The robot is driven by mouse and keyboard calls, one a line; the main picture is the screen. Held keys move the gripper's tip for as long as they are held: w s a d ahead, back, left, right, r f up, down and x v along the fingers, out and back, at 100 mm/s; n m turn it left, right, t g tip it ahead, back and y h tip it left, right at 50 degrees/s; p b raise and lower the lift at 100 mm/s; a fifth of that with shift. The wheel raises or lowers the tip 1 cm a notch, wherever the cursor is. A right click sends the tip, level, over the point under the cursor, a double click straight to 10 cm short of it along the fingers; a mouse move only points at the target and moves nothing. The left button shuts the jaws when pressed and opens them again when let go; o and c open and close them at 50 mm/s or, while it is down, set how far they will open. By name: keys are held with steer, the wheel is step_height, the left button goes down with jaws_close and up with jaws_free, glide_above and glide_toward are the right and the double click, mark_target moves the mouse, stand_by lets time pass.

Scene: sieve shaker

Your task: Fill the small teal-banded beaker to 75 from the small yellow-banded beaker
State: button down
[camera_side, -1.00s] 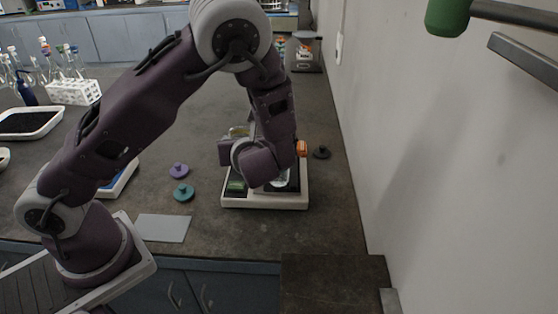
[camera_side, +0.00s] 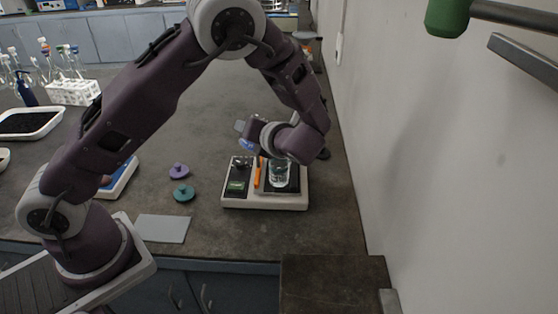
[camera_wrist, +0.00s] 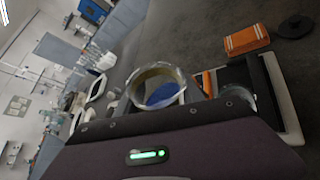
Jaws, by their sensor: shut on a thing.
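My gripper (camera_side: 256,134) is shut on a small glass beaker with a yellowish rim (camera_wrist: 157,70), which I take for the yellow-banded one. In the wrist view its mouth faces the camera and blue contents (camera_wrist: 161,95) lie inside. In the side view the held beaker (camera_side: 246,145) looks tilted, above and left of the other beaker. That clear glass beaker (camera_side: 279,176) stands upright on the white-based device (camera_side: 265,204). I cannot make out its band colour or fill level. In the wrist view it is mostly hidden behind my gripper.
An orange block (camera_wrist: 247,40) and a dark knobbed disc (camera_wrist: 294,25) lie beyond the device. A purple disc (camera_side: 179,171), a teal disc (camera_side: 184,193) and a grey plate (camera_side: 163,228) lie to its left. The wall (camera_side: 400,150) is close on the right.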

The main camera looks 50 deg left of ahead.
steer(key=shift+w+d+f+m, duration=0.1)
steer(key=shift+w+f+m, duration=0.2)
steer(key=shift+m, duration=0.1)
steer(key=shift+w+r+m+g+y, duration=0.2)
steer(key=shift+r+m+g+y, duration=0.15)
steer(key=shift+m+g, duration=0.25)
stand_by(2.1)
steer(key=shift+r+m+g+y+b, duration=0.3)
steer(key=shift+m+g, duration=0.1)
steer(key=shift+m, duration=0.2)
stand_by(1.9)
steer(key=shift+f+m, duration=0.25)
steer(key=shift+m, duration=0.15)
stand_by(2.0)
